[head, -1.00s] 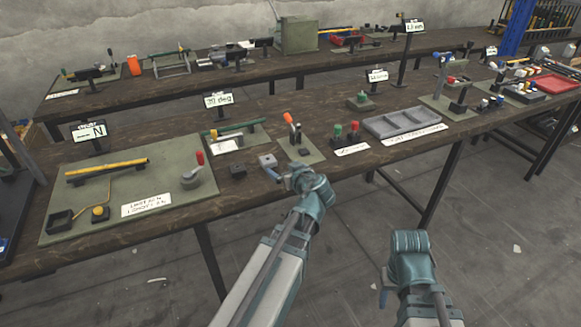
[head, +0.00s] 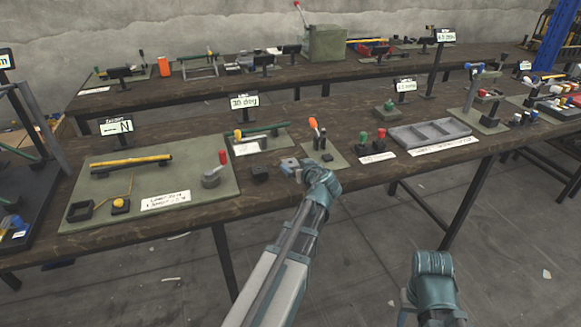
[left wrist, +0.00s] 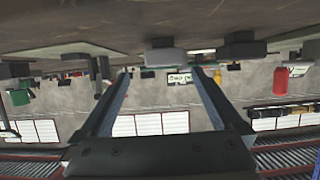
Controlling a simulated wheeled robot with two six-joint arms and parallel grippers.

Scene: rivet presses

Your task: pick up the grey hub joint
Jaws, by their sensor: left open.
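The grey hub joint (head: 289,164) appears to be the small light-grey block near the front edge of the wooden bench. My left gripper (head: 300,171) is open and empty, just to the right of this block in the head view. In the left wrist view the picture is upside down; a grey block (left wrist: 165,57) shows between the two spread fingers (left wrist: 160,78), beyond their tips. No contact is visible. My right arm hangs low in front of the bench; its fingers are mostly hidden.
A dark square block (head: 259,174) lies left of the hub joint. A green plate with an orange-handled lever (head: 314,128) stands close behind the gripper. A large green board (head: 110,190) fills the left.

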